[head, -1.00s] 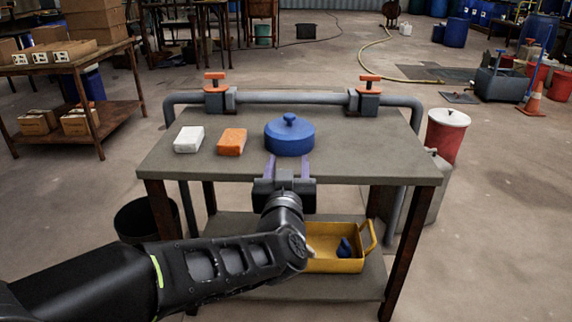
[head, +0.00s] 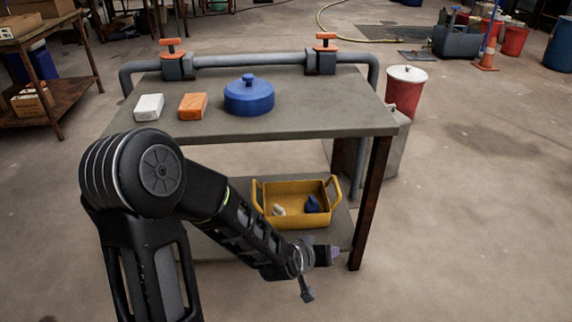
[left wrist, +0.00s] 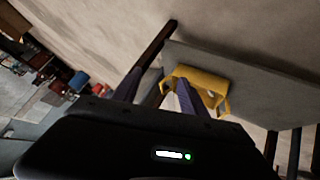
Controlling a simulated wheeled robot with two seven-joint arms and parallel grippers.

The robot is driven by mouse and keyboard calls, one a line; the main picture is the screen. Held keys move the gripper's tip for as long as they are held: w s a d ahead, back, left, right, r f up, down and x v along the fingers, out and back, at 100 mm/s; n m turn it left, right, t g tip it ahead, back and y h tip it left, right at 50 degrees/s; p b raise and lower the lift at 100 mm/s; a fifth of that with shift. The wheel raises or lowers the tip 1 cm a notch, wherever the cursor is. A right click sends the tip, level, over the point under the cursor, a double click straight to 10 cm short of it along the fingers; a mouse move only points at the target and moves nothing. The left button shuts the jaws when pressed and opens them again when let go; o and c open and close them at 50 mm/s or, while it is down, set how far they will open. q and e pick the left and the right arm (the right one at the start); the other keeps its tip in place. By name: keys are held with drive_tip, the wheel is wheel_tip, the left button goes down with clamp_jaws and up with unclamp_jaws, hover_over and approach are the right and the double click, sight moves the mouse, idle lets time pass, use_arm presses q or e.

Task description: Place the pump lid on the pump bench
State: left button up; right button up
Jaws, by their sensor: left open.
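A round blue lid with a knob (head: 249,97) sits upright on the grey top of the bench (head: 300,125), towards the back. My left gripper (head: 334,254) is low in front of the bench, below and right of the lid, near the yellow carrier on the lower shelf. In the left wrist view its two purple fingers (left wrist: 157,88) stand apart with nothing held between them. The lid is not in the left wrist view. My right gripper is not in view.
A white block (head: 149,107) and an orange block (head: 193,106) lie left of the lid. A grey pipe with two orange-handled valves (head: 250,62) runs along the back. The yellow carrier (head: 295,220) holds small white and blue items. A red bin (head: 405,95) stands at right.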

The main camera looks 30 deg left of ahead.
use_arm(q)
drive_tip(key=s+d+f+m+g+h, duration=0.1)
drive_tip(key=s+d+f+g, duration=0.3)
drive_tip(key=s+d+f, duration=0.3)
drive_tip(key=s+d+f+m+g+h, duration=0.2)
drive_tip(key=s+d+f+g, duration=0.2)
drive_tip(key=s+f, duration=0.9)
drive_tip(key=d+f, duration=0.1)
drive_tip(key=d, duration=0.2)
drive_tip(key=shift+d+f, duration=0.15)
drive_tip(key=shift+f, duration=0.1)
drive_tip(key=shift+c, duration=0.5)
